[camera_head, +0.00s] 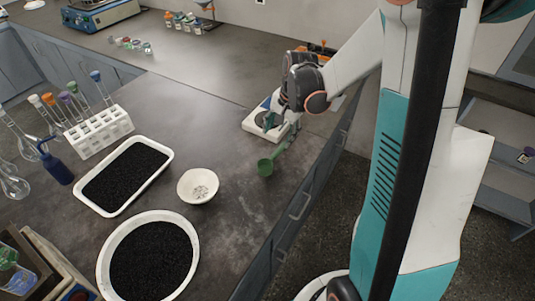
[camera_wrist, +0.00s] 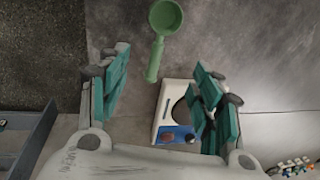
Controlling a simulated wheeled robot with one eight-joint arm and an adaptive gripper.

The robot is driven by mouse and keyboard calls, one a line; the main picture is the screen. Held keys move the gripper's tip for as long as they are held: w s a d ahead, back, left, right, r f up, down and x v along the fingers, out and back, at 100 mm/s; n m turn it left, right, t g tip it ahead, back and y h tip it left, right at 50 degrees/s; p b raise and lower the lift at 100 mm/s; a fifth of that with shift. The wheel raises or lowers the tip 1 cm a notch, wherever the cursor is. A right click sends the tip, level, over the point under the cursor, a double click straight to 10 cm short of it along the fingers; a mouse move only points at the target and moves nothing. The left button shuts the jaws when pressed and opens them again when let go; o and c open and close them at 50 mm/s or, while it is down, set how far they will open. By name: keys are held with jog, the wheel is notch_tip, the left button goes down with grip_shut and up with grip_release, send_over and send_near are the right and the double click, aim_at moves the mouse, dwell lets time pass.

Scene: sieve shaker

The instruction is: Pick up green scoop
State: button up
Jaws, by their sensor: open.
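The green scoop (camera_head: 265,167) lies near the counter's right edge in the head view, bowl toward the front and handle running back toward my gripper (camera_head: 284,122). In the wrist view the scoop (camera_wrist: 155,58) has its bowl at the top and its handle pointing down between the fingers. My gripper (camera_wrist: 160,68) is open and empty, one finger on each side of the handle's line. The wrist view does not clearly show how far above the handle the fingers are.
A white and blue scale (camera_head: 252,124) stands close beside my gripper; it also shows in the wrist view (camera_wrist: 163,118). A small white bowl (camera_head: 184,188), a black-filled tray (camera_head: 165,155) and a round black-filled pan (camera_head: 196,240) stand to the left. A tube rack (camera_head: 100,132) stands farther left.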

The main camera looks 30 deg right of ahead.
aim_at(272, 158)
jog(key=f+b, duration=0.1)
jog(key=f, duration=0.3)
jog(key=w+a+f+b, duration=0.1)
jog(key=f+b, duration=0.1)
jog(key=f, duration=0.3)
jog(key=w+f+b, duration=0.1)
jog(key=f+b, duration=0.1)
jog(key=f, duration=0.3)
jog(key=shift+w+a, duration=0.1)
jog(key=shift+a, duration=0.05)
jog(key=shift+r, duration=0.15)
grip_shut()
